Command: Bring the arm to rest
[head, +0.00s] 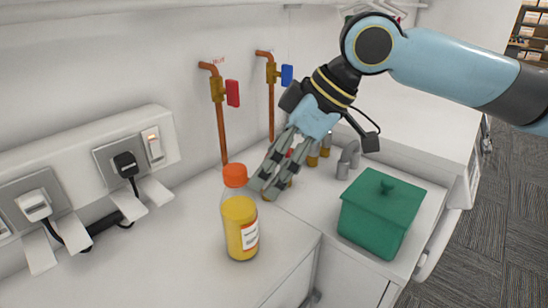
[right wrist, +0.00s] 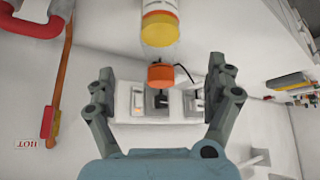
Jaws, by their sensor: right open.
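My right arm reaches in from the upper right in the head view. Its gripper (head: 266,188) is open, with its fingers angled down and to the left over the white worktop. In the right wrist view the open gripper (right wrist: 161,72) has nothing between its fingers that it touches. A bottle with an orange cap and yellow contents (head: 240,220) stands upright just left of the fingertips in the head view. The bottle (right wrist: 159,28) shows upside down ahead of the fingers in the wrist view. My left gripper is not in view.
A green lidded box (head: 380,215) stands right of the gripper. Copper pipes with a red valve handle (head: 232,93) and a blue one (head: 287,75) rise behind. Sockets with plugs (head: 125,165) line the left wall. The front left worktop is clear.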

